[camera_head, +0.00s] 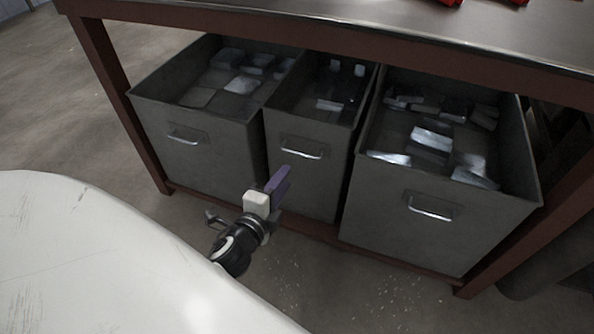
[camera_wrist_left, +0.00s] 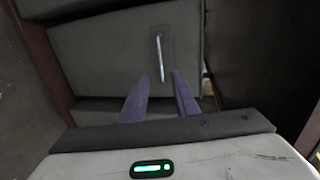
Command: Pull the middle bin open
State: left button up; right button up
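The middle bin (camera_head: 308,185) is a grey open-topped bin under the bench, between two other grey bins. Its metal handle (camera_head: 302,150) is on the upper front face. My left gripper (camera_head: 278,180) is in front of this bin, a little below and left of the handle. My right gripper is not in view.
The left bin (camera_head: 190,150) and the wider right bin (camera_head: 430,215) hold metal pieces. The bench (camera_head: 330,38) has a metal top and a reddish frame whose lower rail runs under the bins. Concrete floor (camera_head: 350,290) in front is mostly free.

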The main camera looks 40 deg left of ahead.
pick_arm(q)
jog(key=b+x, duration=0.2)
jog(key=x, duration=0.8)
jog(key=shift+w+a, duration=0.15)
jog(key=shift+w, duration=0.1)
jog(key=shift+c, duration=0.4)
grip_shut()
